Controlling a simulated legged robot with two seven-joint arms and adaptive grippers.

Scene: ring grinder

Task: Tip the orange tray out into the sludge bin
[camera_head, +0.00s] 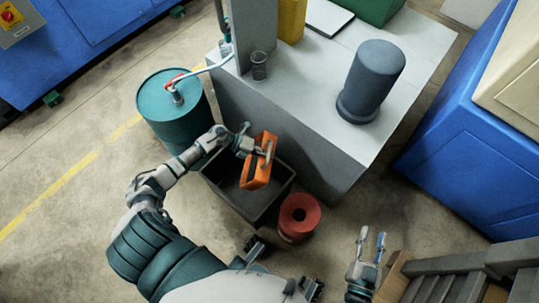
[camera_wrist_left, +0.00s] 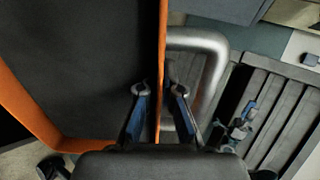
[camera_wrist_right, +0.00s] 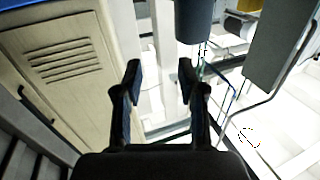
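The orange tray (camera_head: 248,173) is steeply tilted above the dark sludge bin (camera_head: 226,199). My left gripper (camera_head: 256,151) is at the tray's upper side. In the left wrist view, its fingers (camera_wrist_left: 160,95) lie on either side of the tray's orange wall (camera_wrist_left: 162,60), beside a grey metal handle (camera_wrist_left: 215,60). The tray's dark inside (camera_wrist_left: 80,70) shows there, with no loose contents visible. The bottom of the bin is partly hidden by the tray. My right gripper (camera_head: 372,243) is open and empty, away from the tray; its spread fingers show in the right wrist view (camera_wrist_right: 158,80).
A teal drum (camera_head: 160,115) stands left of the bin, and a red round container (camera_head: 299,216) right of it. A grey bench (camera_head: 310,75) with a dark cylinder (camera_head: 375,75) stands behind. Wooden slatted crates (camera_head: 450,275) sit near my right gripper.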

